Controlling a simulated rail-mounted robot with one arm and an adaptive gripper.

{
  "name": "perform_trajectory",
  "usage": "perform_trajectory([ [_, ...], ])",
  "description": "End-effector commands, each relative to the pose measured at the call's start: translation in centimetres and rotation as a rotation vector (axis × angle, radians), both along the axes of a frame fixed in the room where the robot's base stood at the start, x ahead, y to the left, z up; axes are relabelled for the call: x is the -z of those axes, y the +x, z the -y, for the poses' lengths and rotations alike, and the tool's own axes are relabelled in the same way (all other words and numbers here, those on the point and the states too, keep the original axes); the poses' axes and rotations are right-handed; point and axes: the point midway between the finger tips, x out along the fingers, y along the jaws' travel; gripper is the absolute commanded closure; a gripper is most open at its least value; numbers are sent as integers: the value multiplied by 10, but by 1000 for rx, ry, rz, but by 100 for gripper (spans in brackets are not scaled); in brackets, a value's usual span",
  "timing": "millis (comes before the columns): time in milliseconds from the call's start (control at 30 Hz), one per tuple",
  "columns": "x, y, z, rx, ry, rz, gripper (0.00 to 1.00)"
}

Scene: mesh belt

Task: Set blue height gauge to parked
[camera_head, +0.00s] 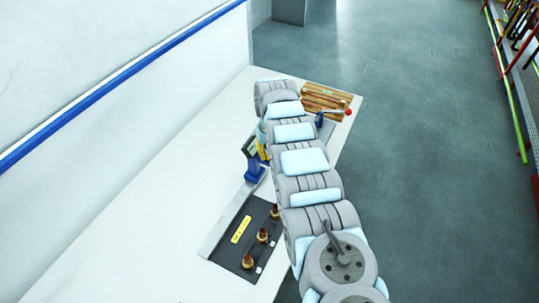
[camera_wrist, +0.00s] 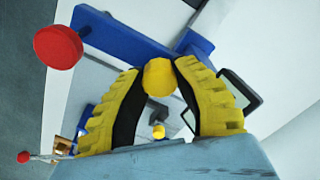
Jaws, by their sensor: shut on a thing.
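The blue height gauge (camera_head: 254,172) stands on the white bench beside my arm, its blue base and a dark display part showing. In the wrist view its blue bar (camera_wrist: 130,35) crosses the top, with a red round knob (camera_wrist: 58,47) at the left. A dark-framed panel (camera_wrist: 240,90) shows at the right. My gripper (camera_wrist: 160,85) has yellow ribbed fingers with black pads, shut on a round yellow knob (camera_wrist: 159,76) just below the bar. In the head view my arm hides most of the gripper; only a bit of yellow shows beside the gauge.
A dark tray (camera_head: 226,246) with a yellow label and brass-coloured knobs lies nearer on the bench. A wooden block (camera_head: 322,99) with a red ball (camera_head: 348,112) is at the far end, a small blue item (camera_head: 320,118) beside it. A wall runs along the left; the bench's left part is clear.

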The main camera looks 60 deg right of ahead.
Motion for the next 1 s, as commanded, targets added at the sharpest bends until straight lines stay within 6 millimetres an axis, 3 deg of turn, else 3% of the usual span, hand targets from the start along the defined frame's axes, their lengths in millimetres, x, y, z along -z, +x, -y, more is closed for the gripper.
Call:
perform_trajectory([
  [67, 1, 0, 2, 2, -5, 2, 100],
  [100, 1, 0, 2, 2, -5, 2, 65],
  [200, 1, 0, 2, 2, -5, 2, 40],
  [633, -4, -1, 2, 1, -2, 1, 40],
  [1000, -49, 1, 2, 1, -6, 4, 40],
])
